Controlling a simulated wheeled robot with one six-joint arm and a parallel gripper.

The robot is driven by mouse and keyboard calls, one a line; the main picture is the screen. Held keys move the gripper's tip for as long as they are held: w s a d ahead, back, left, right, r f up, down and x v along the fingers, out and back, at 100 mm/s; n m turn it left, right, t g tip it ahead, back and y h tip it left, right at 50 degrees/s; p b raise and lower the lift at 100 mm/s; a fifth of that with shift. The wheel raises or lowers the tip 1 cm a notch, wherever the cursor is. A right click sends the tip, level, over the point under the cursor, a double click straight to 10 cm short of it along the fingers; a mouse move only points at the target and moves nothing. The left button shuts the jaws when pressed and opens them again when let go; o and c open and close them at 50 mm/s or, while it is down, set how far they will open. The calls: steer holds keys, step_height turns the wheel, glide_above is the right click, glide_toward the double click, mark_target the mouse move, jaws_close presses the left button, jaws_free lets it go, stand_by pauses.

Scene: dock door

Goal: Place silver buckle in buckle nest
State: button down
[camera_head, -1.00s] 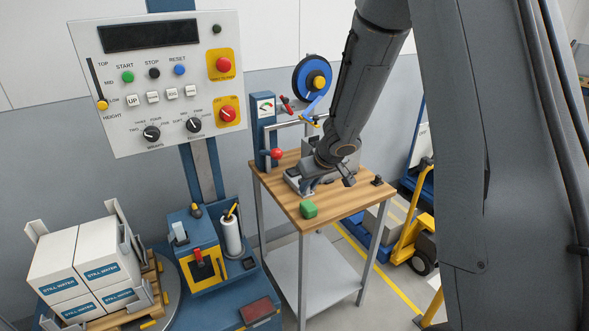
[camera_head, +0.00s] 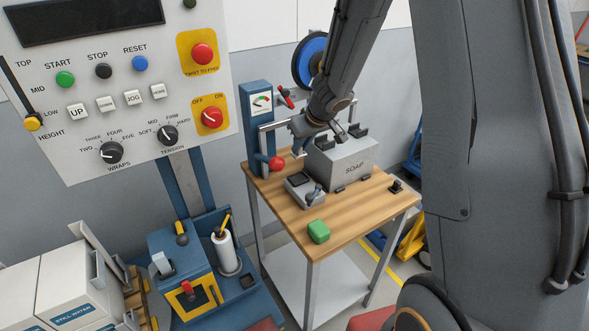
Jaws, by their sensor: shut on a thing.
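My gripper (camera_head: 340,132) is at the end of my arm, over the back of the wooden-topped table, by the grey box (camera_head: 340,162) marked SOAP. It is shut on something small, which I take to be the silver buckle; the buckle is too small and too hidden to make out. A small grey fixture (camera_head: 303,190) with a dark square top and a small lever sits on the table in front of the box. I cannot tell whether it is the buckle nest.
A green block (camera_head: 318,232) lies near the front edge of the table (camera_head: 345,220). A blue gauge post (camera_head: 258,125) with a red ball knob (camera_head: 276,163) stands at the left. A control panel (camera_head: 110,90) fills the upper left.

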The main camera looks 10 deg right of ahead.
steer(key=shift+w+f+b, duration=0.15)
steer(key=shift+f+b, duration=0.15)
steer(key=shift+f, duration=0.05)
step_height(320, 180, down, 9)
steer(key=b, duration=0.8)
steer(key=shift+f, duration=0.1)
steer(key=shift+f, duration=0.15)
steer(key=c, duration=1.7)
jaws_free()
steer(key=shift+c, duration=0.2)
